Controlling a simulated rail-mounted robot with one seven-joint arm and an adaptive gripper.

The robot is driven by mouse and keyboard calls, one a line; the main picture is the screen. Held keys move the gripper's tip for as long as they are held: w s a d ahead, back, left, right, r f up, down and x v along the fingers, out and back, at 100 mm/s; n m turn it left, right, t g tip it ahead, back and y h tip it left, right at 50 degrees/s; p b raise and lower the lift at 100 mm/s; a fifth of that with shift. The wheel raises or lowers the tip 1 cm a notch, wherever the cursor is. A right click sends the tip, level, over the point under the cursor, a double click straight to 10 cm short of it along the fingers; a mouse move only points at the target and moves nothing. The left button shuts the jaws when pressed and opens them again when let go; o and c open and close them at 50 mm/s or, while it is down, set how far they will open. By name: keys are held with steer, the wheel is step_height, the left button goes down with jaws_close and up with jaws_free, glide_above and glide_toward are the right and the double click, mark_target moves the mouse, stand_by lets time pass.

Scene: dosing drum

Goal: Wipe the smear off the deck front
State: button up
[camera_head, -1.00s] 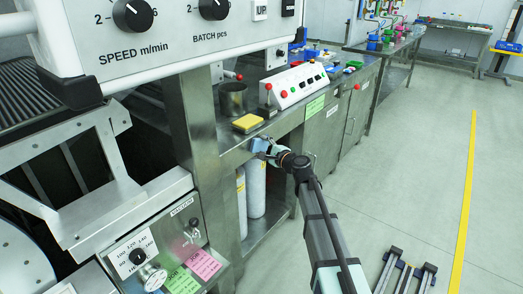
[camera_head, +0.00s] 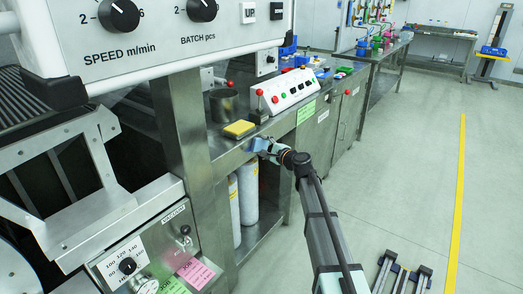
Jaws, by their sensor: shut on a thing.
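The deck front (camera_head: 231,159) is the steel front edge of the workbench, seen in the head view. My gripper (camera_head: 266,147) is at this edge, right of the yellow sponge, and shut on a light blue cloth or pad (camera_head: 257,144). The blue piece is at the deck front; I cannot tell whether it touches the steel. No smear can be made out; the gripper and pad hide part of the edge.
A yellow sponge or block (camera_head: 239,129) lies on the deck, near a steel cup (camera_head: 223,104) and a white button panel (camera_head: 287,91). White cylinders (camera_head: 247,190) stand under the deck. A large control panel (camera_head: 140,30) fills the upper left. The floor (camera_head: 400,150) at right is mostly clear.

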mark_target(244, 154)
steer(key=shift+w+d, duration=0.25)
steer(key=shift+w, duration=0.25)
steer(key=shift+f, duration=0.1)
steer(key=shift+s, duration=0.1)
steer(key=shift+s+a, duration=0.4)
steer(key=shift+s, duration=0.4)
steer(key=shift+s+a, duration=0.4)
steer(key=shift+s, duration=0.35)
steer(key=shift+s+a, duration=1.1)
steer(key=shift+s, duration=0.3)
steer(key=shift+s+a, duration=1.05)
steer(key=shift+s, duration=0.3)
steer(key=shift+b+v, duration=0.45)
steer(key=shift+v, duration=0.35)
steer(key=shift+s+d+b, duration=0.1)
steer(key=shift+s+d, duration=0.25)
steer(key=shift+d, duration=0.3)
steer(key=shift+s+d+b, duration=0.15)
steer(key=shift+s+d, duration=0.2)
steer(key=shift+d, duration=0.3)
steer(key=shift+s+d+b, duration=0.1)
steer(key=shift+s+d, duration=0.25)
steer(key=shift+d, duration=0.35)
